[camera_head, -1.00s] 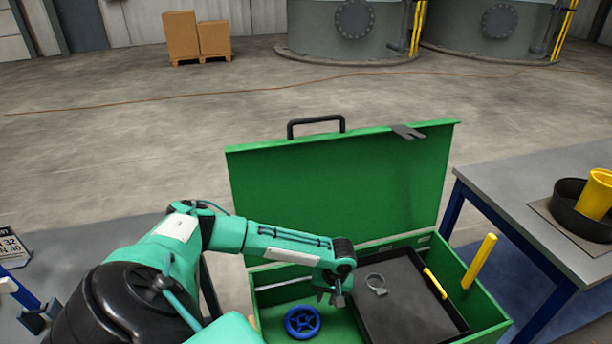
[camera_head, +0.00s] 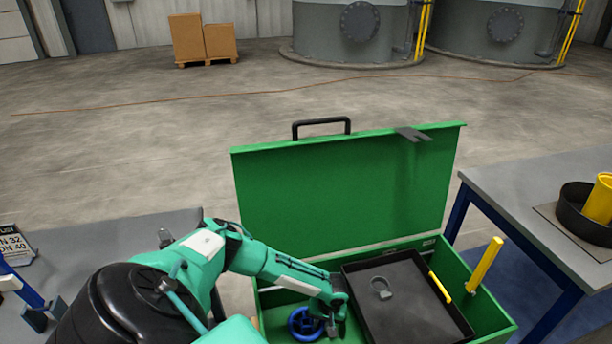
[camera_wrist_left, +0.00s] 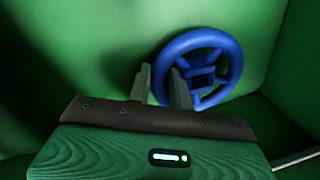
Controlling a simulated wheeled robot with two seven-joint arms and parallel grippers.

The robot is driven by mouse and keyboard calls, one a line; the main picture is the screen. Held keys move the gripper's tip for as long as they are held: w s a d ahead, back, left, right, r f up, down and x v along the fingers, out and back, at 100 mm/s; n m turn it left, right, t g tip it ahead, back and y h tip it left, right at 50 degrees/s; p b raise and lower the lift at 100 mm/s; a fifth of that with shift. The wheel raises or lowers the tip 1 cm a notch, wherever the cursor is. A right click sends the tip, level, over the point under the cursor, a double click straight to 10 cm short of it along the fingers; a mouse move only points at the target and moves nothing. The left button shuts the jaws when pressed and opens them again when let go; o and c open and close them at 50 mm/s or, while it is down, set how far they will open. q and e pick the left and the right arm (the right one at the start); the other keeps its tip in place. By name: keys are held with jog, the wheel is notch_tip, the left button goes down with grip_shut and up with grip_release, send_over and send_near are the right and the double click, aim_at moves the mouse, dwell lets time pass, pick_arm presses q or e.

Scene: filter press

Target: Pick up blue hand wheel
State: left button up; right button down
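The blue hand wheel (camera_head: 304,324) lies on the floor of the green toolbox (camera_head: 340,190), in its left part. My left gripper (camera_head: 333,325) is down inside the box, at the right side of the wheel. In the left wrist view the wheel (camera_wrist_left: 205,62) shows just beyond the fingertips of the left gripper (camera_wrist_left: 160,85). The two fingers stand apart with a gap, and the right finger overlaps the wheel's left rim. I cannot tell whether they touch it. My right gripper is not in view.
A black tray (camera_head: 405,300) with a grey ring clamp (camera_head: 381,288) fills the box's right part. A yellow bar (camera_head: 485,264) stands at the box's right wall. The raised lid is behind. A table (camera_head: 545,200) with a black pan (camera_head: 578,218) stands at right.

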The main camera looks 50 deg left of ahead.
pick_arm(q)
grip_shut()
